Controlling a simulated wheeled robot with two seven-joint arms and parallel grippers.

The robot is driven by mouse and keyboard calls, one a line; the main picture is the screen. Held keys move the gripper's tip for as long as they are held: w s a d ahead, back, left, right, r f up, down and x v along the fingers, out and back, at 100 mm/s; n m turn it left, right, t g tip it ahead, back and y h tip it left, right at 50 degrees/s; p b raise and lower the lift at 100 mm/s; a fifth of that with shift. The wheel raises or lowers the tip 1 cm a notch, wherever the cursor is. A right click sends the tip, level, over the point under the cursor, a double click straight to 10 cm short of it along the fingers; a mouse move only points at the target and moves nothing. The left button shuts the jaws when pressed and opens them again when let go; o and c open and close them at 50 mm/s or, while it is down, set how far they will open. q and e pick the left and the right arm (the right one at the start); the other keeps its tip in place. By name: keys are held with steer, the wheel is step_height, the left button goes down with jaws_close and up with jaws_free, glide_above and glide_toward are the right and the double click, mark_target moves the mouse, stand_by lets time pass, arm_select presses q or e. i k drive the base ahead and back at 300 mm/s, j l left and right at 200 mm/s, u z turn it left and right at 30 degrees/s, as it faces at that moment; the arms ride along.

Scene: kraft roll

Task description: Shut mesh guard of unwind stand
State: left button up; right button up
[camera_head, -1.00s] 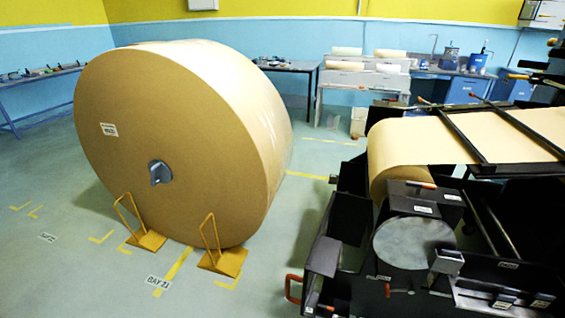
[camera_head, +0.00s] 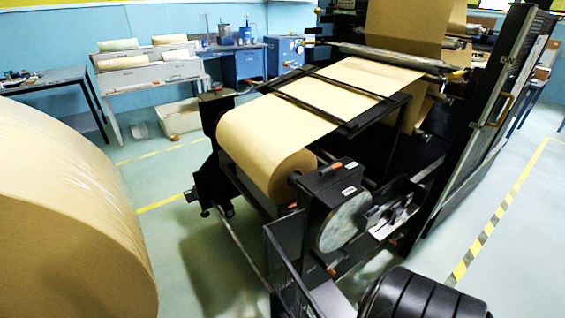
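The unwind stand is a black frame (camera_head: 320,208) in the middle of the head view, carrying a kraft paper roll (camera_head: 262,160). A low dark panel with a fine mesh-like face (camera_head: 284,268) stands at its near side, by the bottom edge of the view. It looks like the mesh guard, but its lower part is cut off and I cannot tell how far open it stands. A taller dark framed panel (camera_head: 487,115) with a yellow handle stands upright at the right of the machine. Neither of my grippers shows.
A large kraft roll (camera_head: 65,210) fills the left side. Pale floor lies between it and the stand. A black ribbed shape (camera_head: 422,298) is at the bottom right; I cannot tell what it is. Benches (camera_head: 150,75) line the back.

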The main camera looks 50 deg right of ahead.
mark_target(282, 238)
steer(key=z, duration=1.4)
